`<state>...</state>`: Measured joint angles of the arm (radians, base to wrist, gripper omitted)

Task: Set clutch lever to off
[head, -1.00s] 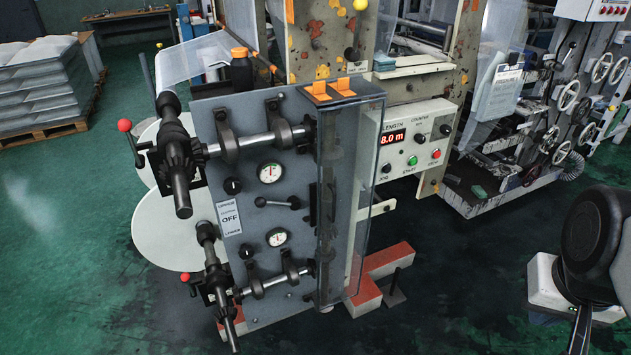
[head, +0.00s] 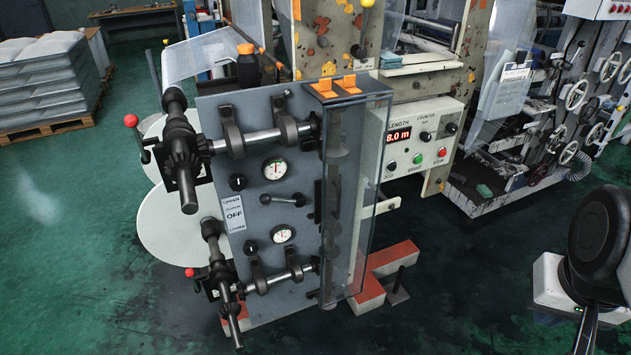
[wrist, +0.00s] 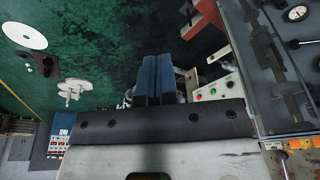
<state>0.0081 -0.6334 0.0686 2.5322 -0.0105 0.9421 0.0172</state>
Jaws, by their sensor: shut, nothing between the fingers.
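In the wrist view the lever (wrist: 303,44) is at the right edge, seen upside down and cut off. My gripper (wrist: 151,78) has two blue fingers pressed together, empty and well away from the lever. The head view does not show its fingertips.
A clear guard (head: 345,200) stands just right of the lever. Shafts (head: 262,139) with dark collars run above and below it, and red-knobbed handles (head: 138,121) stick out at left. A button panel (head: 422,139) is farther right. Floor space in front is open.

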